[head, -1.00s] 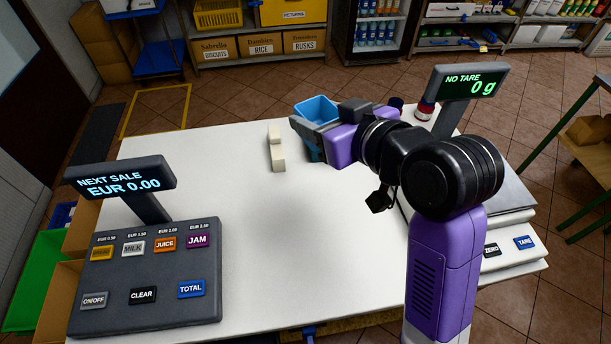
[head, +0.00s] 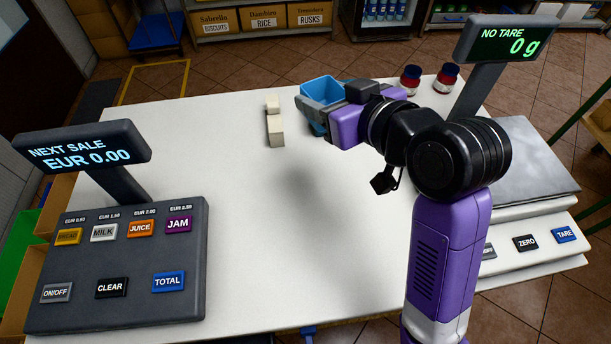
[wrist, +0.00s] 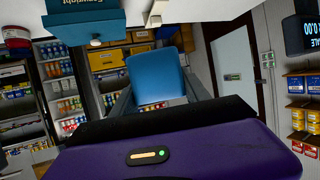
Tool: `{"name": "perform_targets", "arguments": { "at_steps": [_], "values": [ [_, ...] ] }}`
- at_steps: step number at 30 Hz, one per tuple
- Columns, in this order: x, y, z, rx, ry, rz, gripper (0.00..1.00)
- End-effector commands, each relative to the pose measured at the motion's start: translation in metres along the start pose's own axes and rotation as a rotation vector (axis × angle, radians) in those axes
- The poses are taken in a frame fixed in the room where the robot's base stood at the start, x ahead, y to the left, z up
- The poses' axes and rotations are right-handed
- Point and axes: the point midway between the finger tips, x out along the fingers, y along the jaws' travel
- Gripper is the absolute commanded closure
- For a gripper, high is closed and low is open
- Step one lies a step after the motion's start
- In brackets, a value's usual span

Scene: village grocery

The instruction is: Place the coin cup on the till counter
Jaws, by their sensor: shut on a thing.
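The coin cup is a blue open-topped cup (head: 321,88) at the far side of the white till counter (head: 235,200) in the head view. My gripper (head: 324,104) is shut on it. The wrist view shows the cup (wrist: 155,76) between my two fingers. The cup looks to be above the counter, but the gripper hides its lower part, so its exact height is unclear. A blue patch shows just below the gripper; I cannot tell from the head view what it belongs to.
A cream block (head: 274,126) stands left of the gripper. A till with a display (head: 115,260) fills the front left. A scale (head: 535,165) is at the right. The middle of the counter is clear.

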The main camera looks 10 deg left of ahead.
Motion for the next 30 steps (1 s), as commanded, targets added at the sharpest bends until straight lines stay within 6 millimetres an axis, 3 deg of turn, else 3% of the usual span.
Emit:
{"name": "perform_targets", "arguments": {
  "at_steps": [5,18,30],
  "values": [
    [0.010,0.000,0.024,0.004,-0.006,-0.002,0.84],
    [0.049,-0.001,0.121,0.003,-0.006,-0.001,0.84],
    [0.066,0.000,0.162,0.002,-0.004,-0.001,0.84]
  ]
}}
